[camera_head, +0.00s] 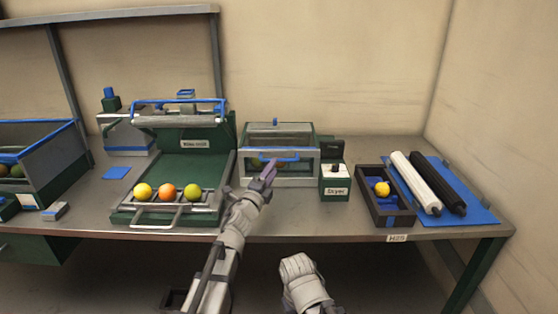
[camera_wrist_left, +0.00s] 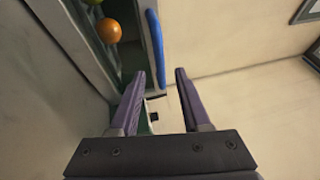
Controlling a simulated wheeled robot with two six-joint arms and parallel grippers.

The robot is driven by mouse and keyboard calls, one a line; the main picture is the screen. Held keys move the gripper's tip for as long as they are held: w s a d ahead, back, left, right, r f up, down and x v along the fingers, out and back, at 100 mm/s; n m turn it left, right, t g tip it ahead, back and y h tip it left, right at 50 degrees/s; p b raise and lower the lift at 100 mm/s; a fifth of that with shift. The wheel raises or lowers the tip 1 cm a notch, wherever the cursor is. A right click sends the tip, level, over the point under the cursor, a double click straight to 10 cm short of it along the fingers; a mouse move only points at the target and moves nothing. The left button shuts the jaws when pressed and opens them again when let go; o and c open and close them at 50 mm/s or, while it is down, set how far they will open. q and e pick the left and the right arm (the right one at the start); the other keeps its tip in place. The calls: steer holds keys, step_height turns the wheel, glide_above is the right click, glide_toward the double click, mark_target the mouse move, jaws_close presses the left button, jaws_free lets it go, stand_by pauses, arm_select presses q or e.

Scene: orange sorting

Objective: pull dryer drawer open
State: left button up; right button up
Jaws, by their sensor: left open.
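The dryer (camera_head: 301,168) is a grey and green box at the middle back of the bench, with a blue bar handle (camera_head: 275,157) on its front. Fruit shows dimly behind its front panel. My left gripper (camera_head: 268,172) is at the dryer's front, just below the handle. In the left wrist view, my left gripper (camera_wrist_left: 160,78) has its two purple fingers apart with nothing held between them. The blue handle (camera_wrist_left: 155,48) lies just beyond the fingertips, nearer the left finger; contact cannot be told. An orange fruit (camera_wrist_left: 109,31) and part of a green one show behind it.
A small green box labelled Dryer (camera_head: 335,184) stands right of the dryer. A tray (camera_head: 148,216) with three fruits is to the left. A dark box (camera_head: 403,217) holding one fruit and two rollers on a blue mat (camera_head: 480,215) are at the right.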

mark_target(279, 160)
arm_select(q)
steer(key=x, duration=0.5)
steer(key=shift+w+d+p, duration=0.15)
steer(key=shift+w+p, duration=0.25)
jaws_close()
stand_by(1.0)
